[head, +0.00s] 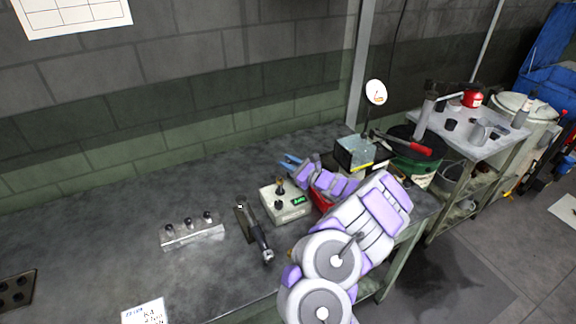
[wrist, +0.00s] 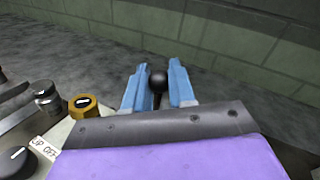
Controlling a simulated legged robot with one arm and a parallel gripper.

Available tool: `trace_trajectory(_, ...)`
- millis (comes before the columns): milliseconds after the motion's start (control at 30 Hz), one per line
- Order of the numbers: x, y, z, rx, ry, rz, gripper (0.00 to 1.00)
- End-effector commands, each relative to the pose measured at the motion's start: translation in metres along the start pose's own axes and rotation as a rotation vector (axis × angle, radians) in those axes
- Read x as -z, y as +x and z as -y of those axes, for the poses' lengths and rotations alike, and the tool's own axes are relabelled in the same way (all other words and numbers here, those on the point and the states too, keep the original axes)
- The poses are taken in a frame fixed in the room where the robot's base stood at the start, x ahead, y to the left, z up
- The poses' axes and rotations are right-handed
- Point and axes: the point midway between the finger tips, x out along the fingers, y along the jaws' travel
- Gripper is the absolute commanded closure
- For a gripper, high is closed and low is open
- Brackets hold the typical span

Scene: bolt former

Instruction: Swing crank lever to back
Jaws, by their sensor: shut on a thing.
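The crank lever's black ball knob (wrist: 157,80) shows in the wrist view between the two blue fingers of my gripper (wrist: 158,90). The fingers are shut on the lever just below the knob, and the knob is at fingertip level. In the head view my gripper (head: 291,163) is over the back part of the bench, beyond a white control box. My purple and white arm hides most of the bolt former there; a red part (head: 321,202) shows under the arm. The lever's lower end is hidden in both views.
The white control box (head: 291,210) with a green display and knobs stands just left of my arm. A dark tool (head: 255,233) and a metal block with several black knobs (head: 192,232) lie further left. A box-shaped device (head: 361,153) stands to the right. The brick wall is behind.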

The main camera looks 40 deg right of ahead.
Motion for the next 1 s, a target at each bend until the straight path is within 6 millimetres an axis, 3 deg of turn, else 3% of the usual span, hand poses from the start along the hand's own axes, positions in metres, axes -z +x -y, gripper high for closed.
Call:
trace_trajectory(267,0.001,0.0,0.002,0.004,-0.001,-0.002,1.0)
trace_trajectory(300,0.001,0.0,0.002,0.004,-0.001,-0.002,0.74)
trace_trajectory(500,0.001,0.0,0.002,0.003,0.0,-0.002,0.55)
trace_trajectory(833,-0.001,-0.004,0.001,0.004,0.0,-0.002,0.53)
trace_trajectory(1000,-0.002,-0.026,0.004,0.008,0.0,-0.002,0.53)
